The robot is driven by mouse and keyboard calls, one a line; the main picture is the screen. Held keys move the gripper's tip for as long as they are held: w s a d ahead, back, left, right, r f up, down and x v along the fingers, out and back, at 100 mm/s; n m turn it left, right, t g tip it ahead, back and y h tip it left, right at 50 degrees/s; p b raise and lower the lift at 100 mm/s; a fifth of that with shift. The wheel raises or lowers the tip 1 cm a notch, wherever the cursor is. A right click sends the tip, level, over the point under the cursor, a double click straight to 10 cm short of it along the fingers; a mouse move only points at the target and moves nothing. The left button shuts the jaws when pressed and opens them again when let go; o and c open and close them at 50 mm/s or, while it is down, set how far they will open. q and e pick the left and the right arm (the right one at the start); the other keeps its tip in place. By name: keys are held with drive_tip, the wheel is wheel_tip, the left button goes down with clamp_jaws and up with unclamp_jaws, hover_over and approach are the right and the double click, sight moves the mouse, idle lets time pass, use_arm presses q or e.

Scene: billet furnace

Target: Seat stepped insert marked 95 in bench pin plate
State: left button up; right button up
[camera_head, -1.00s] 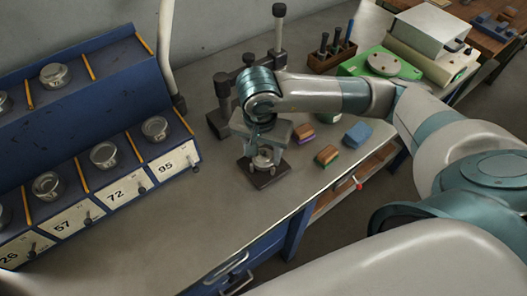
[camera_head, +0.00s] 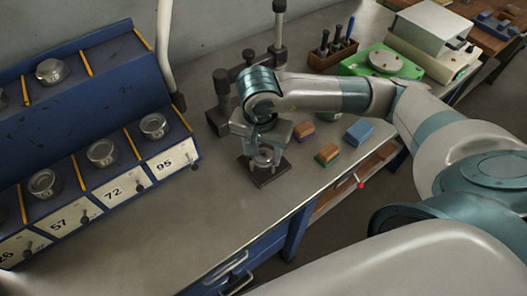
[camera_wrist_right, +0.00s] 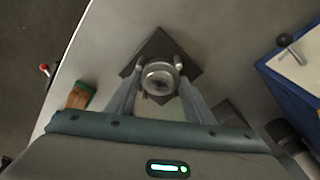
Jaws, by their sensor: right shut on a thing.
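My right gripper (camera_head: 264,158) is over the dark square pin plate (camera_head: 258,180) on the bench, pointing down. It is shut on a round, shiny metal insert (camera_head: 262,160). In the right wrist view, the fingertips (camera_wrist_right: 159,68) hold the insert (camera_wrist_right: 159,76) from both sides, with the plate (camera_wrist_right: 138,58) under it. The insert covers the plate's middle, so I cannot tell whether it touches or sits down on it. No marking on it is readable. My left gripper is not in view.
A blue rack (camera_head: 100,135) at left has bays labelled 57, 72 and 95 with metal pieces in them. A black stand (camera_head: 222,95) rises behind the gripper. Small blocks (camera_head: 327,154) and a blue block (camera_head: 359,132) lie right of the plate. The front bench is clear.

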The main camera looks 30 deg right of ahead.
sight(262, 161)
drive_tip(key=o, duration=1.3)
drive_tip(key=shift+r, duration=0.1)
drive_tip(key=shift+s+a+r+p, duration=0.15)
drive_tip(key=shift+r+p, duration=0.65)
drive_tip(key=shift+r, duration=1)
drive_tip(key=shift+s+a+r+p, duration=0.2)
drive_tip(key=shift+r+p, duration=0.6)
drive_tip(key=shift+r, duration=1)
drive_tip(key=shift+s+a+r+p, duration=0.15)
drive_tip(key=shift+r+p, duration=0.65)
drive_tip(key=shift+r, duration=1)
drive_tip(key=shift+f, duration=0.1)
